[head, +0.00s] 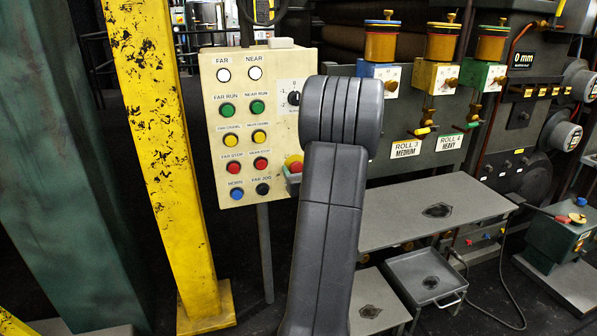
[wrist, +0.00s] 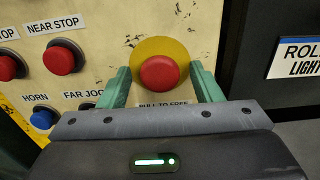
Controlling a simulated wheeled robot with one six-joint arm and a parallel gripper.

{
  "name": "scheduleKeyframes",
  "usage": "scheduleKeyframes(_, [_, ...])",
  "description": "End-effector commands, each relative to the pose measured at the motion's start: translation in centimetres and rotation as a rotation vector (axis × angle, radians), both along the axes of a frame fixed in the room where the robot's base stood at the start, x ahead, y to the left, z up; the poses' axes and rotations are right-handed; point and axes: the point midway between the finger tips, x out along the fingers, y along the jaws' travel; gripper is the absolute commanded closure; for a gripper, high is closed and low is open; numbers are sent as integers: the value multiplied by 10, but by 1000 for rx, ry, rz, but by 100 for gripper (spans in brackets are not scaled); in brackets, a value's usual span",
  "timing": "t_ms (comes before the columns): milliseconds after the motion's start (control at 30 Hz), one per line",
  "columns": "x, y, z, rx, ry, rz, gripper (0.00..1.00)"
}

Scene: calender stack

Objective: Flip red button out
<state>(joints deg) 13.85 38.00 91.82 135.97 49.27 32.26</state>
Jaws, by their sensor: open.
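The red button (wrist: 159,73) is a round mushroom head on a yellow disc (wrist: 136,48), on the cream control panel (head: 214,80). In the head view the red button (head: 295,167) shows at the panel's lower right, partly hidden by my arm. My gripper (wrist: 164,80) is open, with one green finger on each side of the button. The fingers appear apart from the red head; their depth relative to it is hard to tell. A label below the button reads "PULL TO FREE", partly covered by my gripper.
Red stop buttons (wrist: 63,57) and the blue horn button (wrist: 43,118) sit left of my gripper. A yellow post (head: 160,150) stands left of the panel. Dark machinery with a "ROLL LIGHT" sign (wrist: 297,60) lies close on the right. A grey table (head: 400,220) stands lower right.

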Motion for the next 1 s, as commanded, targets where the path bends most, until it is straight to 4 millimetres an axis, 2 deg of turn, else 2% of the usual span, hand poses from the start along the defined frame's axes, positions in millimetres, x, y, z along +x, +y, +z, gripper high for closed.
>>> scheduleKeyframes(100, [0,0,0,0,0,0,41])
scheduleKeyframes(133, [0,0,0,0,0,0,45])
scheduleKeyframes(400, [0,0,0,0,0,0,98])
scheduleKeyframes(567, [-3,-2,-1,0,0,-1,100])
scheduleKeyframes(767, [-19,-7,-2,-1,1,0,100])
scheduleKeyframes(1000, [-20,-7,-1,-1,4,1,100])
